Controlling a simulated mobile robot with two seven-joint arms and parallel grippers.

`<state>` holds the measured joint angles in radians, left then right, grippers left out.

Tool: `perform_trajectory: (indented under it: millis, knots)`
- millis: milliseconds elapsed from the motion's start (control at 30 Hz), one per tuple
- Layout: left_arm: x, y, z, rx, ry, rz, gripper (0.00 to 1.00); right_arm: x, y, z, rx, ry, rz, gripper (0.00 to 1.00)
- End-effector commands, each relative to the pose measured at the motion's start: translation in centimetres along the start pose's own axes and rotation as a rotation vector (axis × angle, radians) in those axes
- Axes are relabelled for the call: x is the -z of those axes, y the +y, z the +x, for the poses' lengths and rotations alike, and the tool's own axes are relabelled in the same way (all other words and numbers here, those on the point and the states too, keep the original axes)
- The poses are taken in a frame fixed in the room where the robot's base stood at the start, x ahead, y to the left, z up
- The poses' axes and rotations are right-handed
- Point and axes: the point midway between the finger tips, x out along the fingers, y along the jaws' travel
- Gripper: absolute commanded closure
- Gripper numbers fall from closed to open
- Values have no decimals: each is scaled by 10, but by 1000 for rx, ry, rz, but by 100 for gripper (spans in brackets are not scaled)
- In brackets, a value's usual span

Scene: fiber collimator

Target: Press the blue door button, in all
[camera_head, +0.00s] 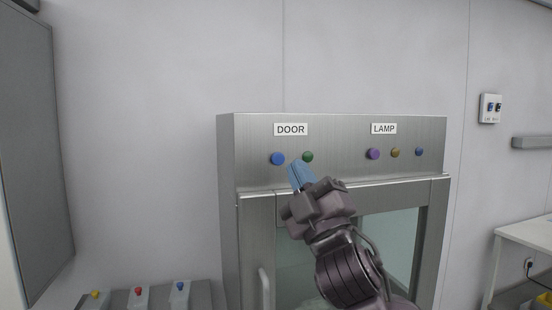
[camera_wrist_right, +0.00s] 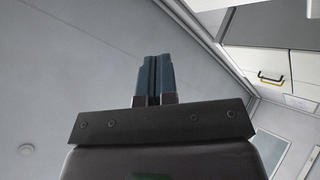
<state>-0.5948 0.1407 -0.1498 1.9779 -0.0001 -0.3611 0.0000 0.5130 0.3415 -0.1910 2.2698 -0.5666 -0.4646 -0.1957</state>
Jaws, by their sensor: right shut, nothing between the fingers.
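The blue door button (camera_head: 278,159) is on the steel front panel under the DOOR label (camera_head: 291,130), at the left of the pair. A green button (camera_head: 307,156) is to its right. My right gripper (camera_head: 296,167) is in front of the panel, its blue fingertips just below and between the two buttons in the head view. I cannot tell whether the fingertips touch the panel. The right wrist view shows the blue fingers (camera_wrist_right: 154,78) shut together with nothing between them; no button shows there. My left gripper is not in view.
Under the LAMP label (camera_head: 384,128) are a purple button (camera_head: 373,154), a yellow button (camera_head: 395,153) and a small blue button (camera_head: 419,152). A door handle (camera_head: 265,288) stands out at the lower left. A low panel (camera_head: 205,296) with coloured knobs is at the bottom left.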

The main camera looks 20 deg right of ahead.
Motion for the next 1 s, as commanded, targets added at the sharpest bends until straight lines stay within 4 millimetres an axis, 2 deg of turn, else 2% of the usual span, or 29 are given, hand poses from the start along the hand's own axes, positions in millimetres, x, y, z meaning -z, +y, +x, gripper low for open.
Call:
perform_trajectory:
  millis: [200, 467, 1000]
  knots:
    - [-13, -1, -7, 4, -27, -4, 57, 0, 0, 0, 1, 0, 2, 100]
    - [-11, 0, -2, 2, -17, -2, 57, -5, -6, 6, 1, 0, 3, 100]
    - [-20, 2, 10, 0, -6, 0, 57, -36, -37, 48, 1, -1, 4, 100]
